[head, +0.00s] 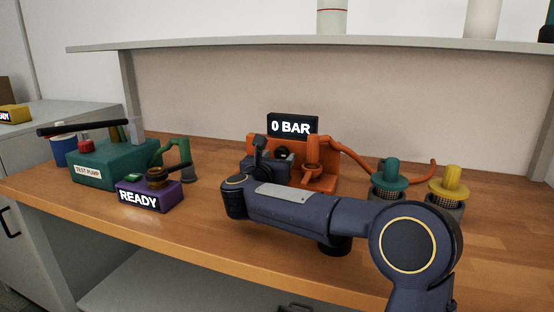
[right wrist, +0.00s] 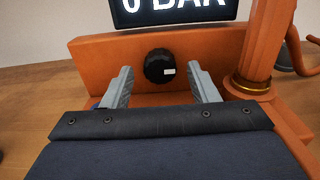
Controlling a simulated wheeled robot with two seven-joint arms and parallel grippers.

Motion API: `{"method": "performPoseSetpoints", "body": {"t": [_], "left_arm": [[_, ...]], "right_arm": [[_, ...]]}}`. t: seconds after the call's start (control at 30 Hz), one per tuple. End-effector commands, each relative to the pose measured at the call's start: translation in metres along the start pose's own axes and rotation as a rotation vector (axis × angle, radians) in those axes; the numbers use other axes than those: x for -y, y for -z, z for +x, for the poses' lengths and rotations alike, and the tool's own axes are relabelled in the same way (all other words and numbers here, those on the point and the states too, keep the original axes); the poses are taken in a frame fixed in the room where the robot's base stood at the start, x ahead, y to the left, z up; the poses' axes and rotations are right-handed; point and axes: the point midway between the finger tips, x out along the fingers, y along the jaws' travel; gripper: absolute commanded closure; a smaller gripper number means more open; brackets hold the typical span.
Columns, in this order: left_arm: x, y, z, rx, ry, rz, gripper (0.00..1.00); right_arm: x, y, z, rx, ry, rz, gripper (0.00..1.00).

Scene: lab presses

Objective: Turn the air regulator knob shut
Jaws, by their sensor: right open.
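The air regulator (head: 320,183) is an orange block on the wooden bench, with an upright orange post and a hose on its right. A dark display (head: 292,125) on top reads "0 BAR". Its round black knob (right wrist: 159,65) sits on the orange front plate (right wrist: 105,55) and has a white mark on its right side; in the head view the knob (head: 282,153) is partly hidden by my gripper. My right gripper (right wrist: 161,82) is open and empty, one finger to each side of the knob in the picture, apparently short of it. My left gripper is not in view.
A green test pump (head: 115,165) and a purple box (head: 150,197) reading "READY" stand on the left. Green-topped (head: 390,175) and yellow-topped (head: 450,185) fittings stand right of the regulator. A shelf (head: 300,43) runs above. The bench front between the purple box and my arm is clear.

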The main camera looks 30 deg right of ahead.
Motion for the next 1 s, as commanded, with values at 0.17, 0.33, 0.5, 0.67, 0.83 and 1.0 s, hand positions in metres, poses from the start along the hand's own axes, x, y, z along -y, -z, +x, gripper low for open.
{"method": "performPoseSetpoints", "body": {"t": [0.17, 0.33, 0.5, 0.67, 0.83, 1.0], "left_arm": [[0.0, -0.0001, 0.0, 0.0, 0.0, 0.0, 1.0], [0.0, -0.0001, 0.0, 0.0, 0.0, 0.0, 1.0], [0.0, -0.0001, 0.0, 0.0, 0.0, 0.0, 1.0], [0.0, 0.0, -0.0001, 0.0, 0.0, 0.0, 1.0], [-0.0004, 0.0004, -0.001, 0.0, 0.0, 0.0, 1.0], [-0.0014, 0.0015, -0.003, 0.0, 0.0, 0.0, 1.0]], "right_arm": [[0.0001, -0.0001, 0.0003, 0.001, 0.0, -0.001, 0.46], [0.0001, -0.0001, 0.0002, 0.001, 0.0, -0.001, 0.65], [0.0001, -0.0002, 0.0, 0.001, 0.0, -0.001, 0.87], [0.0001, -0.0003, 0.0, 0.001, 0.0, -0.004, 0.91], [0.0002, -0.0005, -0.0001, 0.001, 0.0, -0.036, 0.91], [0.0, -0.0009, -0.0003, 0.0, 0.0, -0.12, 0.91]]}}
